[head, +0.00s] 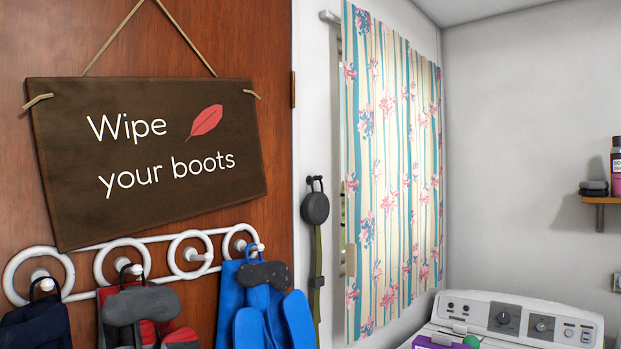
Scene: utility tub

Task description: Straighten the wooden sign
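The wooden sign (150,195) hangs by a cord (150,5) on a reddish-brown wooden door (265,30) at the left of the head view. It is dark brown, with "Wipe your boots" in white and a red leaf. It looks tilted: its text slopes up to the right and its lower edge is lower at the left. Neither of my grippers is in view.
A dark round item on a strap (315,207) hangs right of the door. A flowered curtain (390,170) and a white washer (510,320) stand further right.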

